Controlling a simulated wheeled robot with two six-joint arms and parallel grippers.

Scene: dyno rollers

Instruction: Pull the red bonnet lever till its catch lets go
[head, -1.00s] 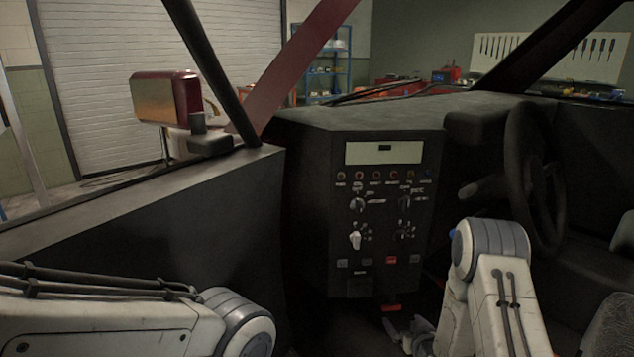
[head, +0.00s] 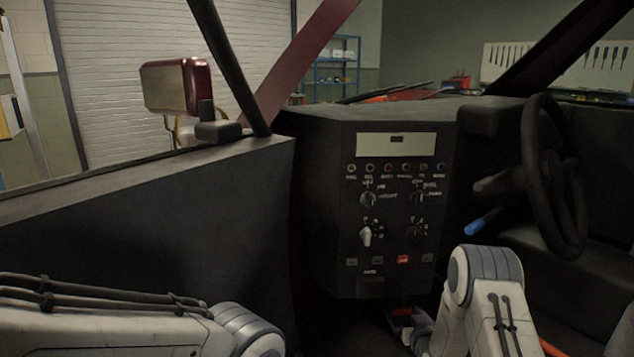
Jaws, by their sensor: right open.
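The red bonnet lever (head: 402,313) shows as a small dark red piece just below the black control panel, low in the middle of the head view. My right gripper (head: 412,325) is beside it, at its lower right, with its arm coming up from the bottom right. The gripper is open. It is small and dark there, so I cannot tell whether its fingers touch the lever or reach around it. My left arm comes in at the bottom left, and its gripper is out of view.
The control panel (head: 385,212) hangs just above the lever, with knobs and a red switch (head: 403,259). The steering wheel (head: 550,180) and a blue-ended stalk (head: 482,222) are to the right. The dark door (head: 150,220) fills the left side.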

